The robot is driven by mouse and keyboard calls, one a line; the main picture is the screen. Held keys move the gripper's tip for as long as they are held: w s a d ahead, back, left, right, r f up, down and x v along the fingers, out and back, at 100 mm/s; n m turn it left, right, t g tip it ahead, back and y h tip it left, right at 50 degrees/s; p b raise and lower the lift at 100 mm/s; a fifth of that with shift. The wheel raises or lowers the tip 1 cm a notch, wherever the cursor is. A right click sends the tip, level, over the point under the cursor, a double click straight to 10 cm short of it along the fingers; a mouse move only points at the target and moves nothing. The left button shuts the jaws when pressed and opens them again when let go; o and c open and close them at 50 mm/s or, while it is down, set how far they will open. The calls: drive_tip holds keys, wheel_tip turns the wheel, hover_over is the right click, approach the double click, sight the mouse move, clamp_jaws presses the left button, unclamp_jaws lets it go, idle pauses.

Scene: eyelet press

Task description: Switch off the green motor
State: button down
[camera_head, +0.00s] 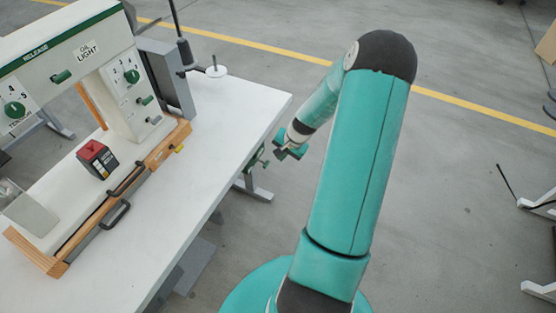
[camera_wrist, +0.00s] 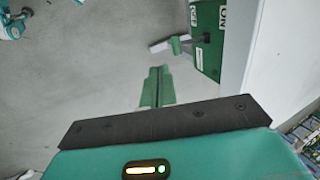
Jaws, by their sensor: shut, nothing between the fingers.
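The green motor (camera_wrist: 210,42) is a green box with white labels, one reading ON, in the upper right of the wrist view, beside the white table edge. A small lever (camera_wrist: 175,45) with a pale end sticks out from its left side. In the head view the motor (camera_head: 256,161) shows small under the table's right edge, partly hidden. My gripper (camera_wrist: 157,72) is shut and empty, its green fingers just below and left of the lever, apart from it in the picture. In the head view my gripper (camera_head: 286,150) is just right of the motor.
The white table (camera_head: 225,125) carries the eyelet press (camera_head: 120,85) with green knobs, a red-and-black box (camera_head: 97,158) and a wooden-edged frame with a black handle (camera_head: 115,215). A table leg (camera_head: 252,188) stands below the motor.

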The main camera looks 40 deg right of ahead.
drive_tip(key=s+v, duration=0.1)
drive_tip(key=v, duration=0.5)
drive_tip(key=shift+d, duration=0.2)
drive_tip(key=shift+s, duration=0.2)
drive_tip(key=w+a+r+n+h, duration=0.15)
drive_tip(key=a+r+n, duration=0.65)
drive_tip(key=a+r, duration=1.2)
drive_tip(key=s+a+r+n+t, duration=0.1)
drive_tip(key=s+a+r+n, duration=0.5)
drive_tip(key=s+a+r, duration=0.3)
drive_tip(key=s+a, duration=0.3)
drive_tip(key=a, duration=0.2)
drive_tip(key=shift+r+t, duration=0.3)
drive_tip(key=shift+r, duration=0.1)
drive_tip(key=shift+a, duration=0.3)
